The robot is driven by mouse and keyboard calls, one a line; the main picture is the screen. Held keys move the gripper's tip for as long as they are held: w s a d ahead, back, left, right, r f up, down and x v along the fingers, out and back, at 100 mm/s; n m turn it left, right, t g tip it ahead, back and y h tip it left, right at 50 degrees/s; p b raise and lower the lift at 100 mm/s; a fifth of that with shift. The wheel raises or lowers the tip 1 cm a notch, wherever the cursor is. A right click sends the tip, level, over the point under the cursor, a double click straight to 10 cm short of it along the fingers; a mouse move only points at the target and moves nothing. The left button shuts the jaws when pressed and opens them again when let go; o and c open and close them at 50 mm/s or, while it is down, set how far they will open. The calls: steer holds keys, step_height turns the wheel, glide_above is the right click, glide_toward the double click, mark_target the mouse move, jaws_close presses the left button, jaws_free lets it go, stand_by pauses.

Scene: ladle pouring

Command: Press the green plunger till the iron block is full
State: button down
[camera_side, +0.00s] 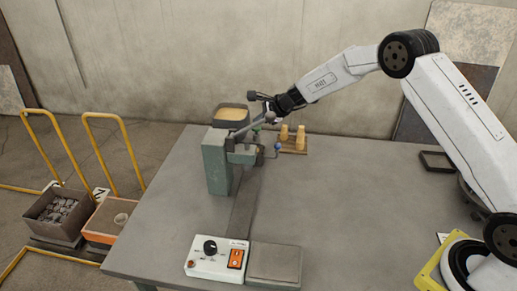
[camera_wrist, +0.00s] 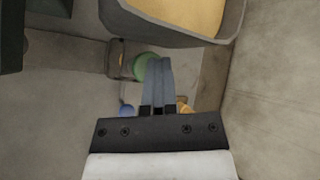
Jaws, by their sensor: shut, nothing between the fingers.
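The green plunger (camera_wrist: 148,64) shows as a round green cap just beyond my fingers in the wrist view. Its green top (camera_side: 256,128) is small in the side view, by the grey-green machine. My gripper (camera_wrist: 158,61) is shut and empty, its fingertips overlapping the right edge of the cap in the picture. I cannot tell whether they touch it. In the side view my gripper (camera_side: 270,108) is above the machine's right side. I cannot tell for certain which part is the iron block, nor how full it is.
The machine (camera_side: 216,165) carries a pot of yellow material (camera_side: 231,113). A blue knob (camera_side: 277,146) sticks out at its right, near a wooden tray (camera_side: 293,151) with yellowish pieces. A control box (camera_side: 217,260) and a flat grey block (camera_side: 274,263) are at the front. The table's right side is mostly clear.

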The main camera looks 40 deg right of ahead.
mark_target(259, 127)
steer(key=shift+r, duration=0.9)
steer(key=shift+r, duration=0.1)
steer(key=shift+r, duration=2.45)
steer(key=s+a+f+n+g+h, duration=0.1)
steer(key=s+n+g+h, duration=0.1)
steer(key=s+n, duration=0.8)
steer(key=s+f+n+g+h, duration=0.2)
steer(key=s+n, duration=0.9)
steer(key=s, duration=1.7)
steer(key=shift+s+a+f+n+g, duration=0.15)
steer(key=shift+a+f+n+g, duration=0.15)
steer(key=shift+g, duration=0.5)
